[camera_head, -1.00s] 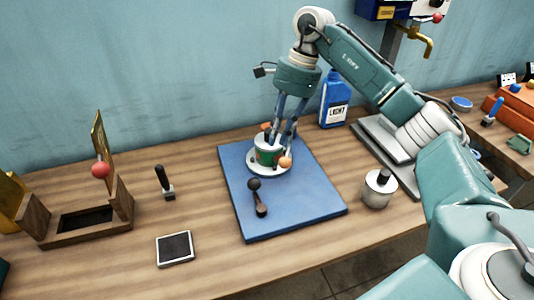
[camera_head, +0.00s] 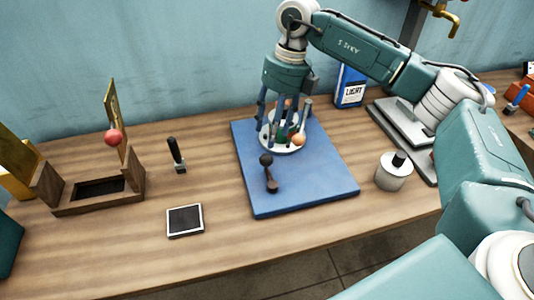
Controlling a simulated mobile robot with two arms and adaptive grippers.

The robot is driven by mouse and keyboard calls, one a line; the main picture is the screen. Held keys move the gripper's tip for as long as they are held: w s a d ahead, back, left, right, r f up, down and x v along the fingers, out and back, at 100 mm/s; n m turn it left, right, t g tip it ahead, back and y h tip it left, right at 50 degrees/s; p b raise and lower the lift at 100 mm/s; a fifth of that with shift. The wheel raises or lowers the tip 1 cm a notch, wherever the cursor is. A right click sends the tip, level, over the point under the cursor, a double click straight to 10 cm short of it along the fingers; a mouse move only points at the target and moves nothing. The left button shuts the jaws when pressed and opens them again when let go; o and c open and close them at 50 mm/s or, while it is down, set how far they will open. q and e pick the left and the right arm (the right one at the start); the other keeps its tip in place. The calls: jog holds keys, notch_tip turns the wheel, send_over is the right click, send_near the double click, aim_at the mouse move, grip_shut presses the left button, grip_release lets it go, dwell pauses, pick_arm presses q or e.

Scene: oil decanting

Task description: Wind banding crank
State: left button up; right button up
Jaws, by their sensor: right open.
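The banding device sits on the blue mat (camera_head: 320,185) near its back edge. It has a round white base (camera_head: 280,148), a green middle and a crank with an orange-tan knob (camera_head: 299,139) at its right front. My right gripper (camera_head: 281,130) points down over the device, its fingers spread open around the upper part. The fingers partly hide the device, and I cannot tell whether they touch it. My left gripper is not in view.
A metal pot (camera_head: 393,172) stands to the right, a blue bottle (camera_head: 350,86) behind. At left are a wooden box (camera_head: 100,203), a brush-like tool (camera_head: 177,155) and a dark square pad (camera_head: 185,220). Wood in front is clear.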

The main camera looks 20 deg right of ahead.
aim_at(267, 154)
jog(key=f, duration=0.3)
jog(key=a+f+p, duration=0.1)
jog(key=f, duration=0.4)
jog(key=shift+a+f+p, duration=0.3)
jog(key=shift+f+p, duration=0.05)
jog(key=shift+f, duration=0.05)
grip_shut()
